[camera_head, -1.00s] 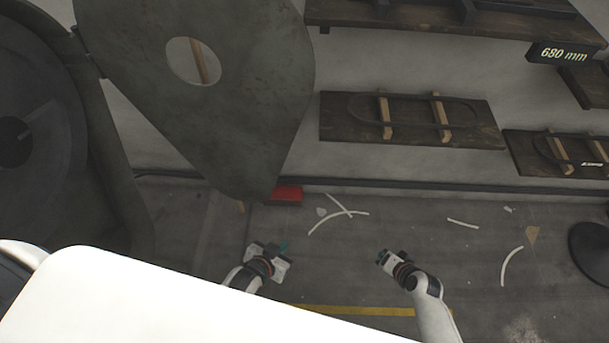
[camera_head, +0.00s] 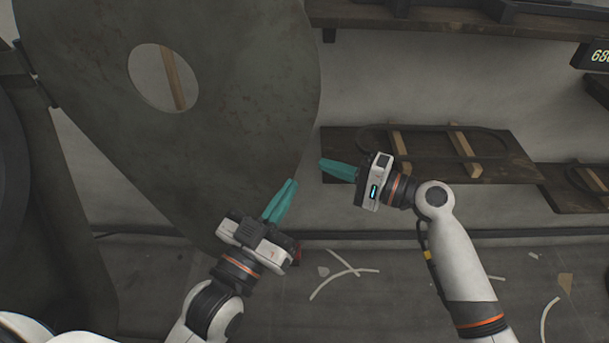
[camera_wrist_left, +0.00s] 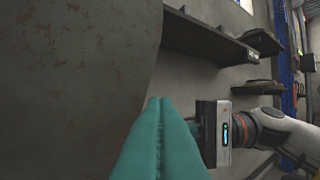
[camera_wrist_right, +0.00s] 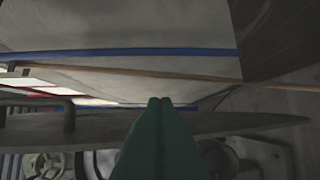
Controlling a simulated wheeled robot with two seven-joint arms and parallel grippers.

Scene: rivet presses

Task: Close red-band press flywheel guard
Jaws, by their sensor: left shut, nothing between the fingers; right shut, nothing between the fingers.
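The flywheel guard (camera_head: 230,120) is a large dark, rust-specked plate with a round hole. It stands swung open, hinged at its left edge to the dark press body (camera_head: 60,220). The plate also fills the left of the left wrist view (camera_wrist_left: 70,80). My left gripper (camera_head: 293,183) is shut and empty, in front of the guard's lower right part; I cannot tell whether it touches. My right gripper (camera_head: 322,168) is shut and empty, just right of the guard's right edge, fingers pointing left. Its teal fingers show in the right wrist view (camera_wrist_right: 158,104). No red band is clearly visible on the press.
Dark wall shelves (camera_head: 500,165) with wooden pegs hang behind my right arm. An upper shelf (camera_head: 450,22) runs along the top right. Pale curved strips (camera_head: 340,280) lie on the floor.

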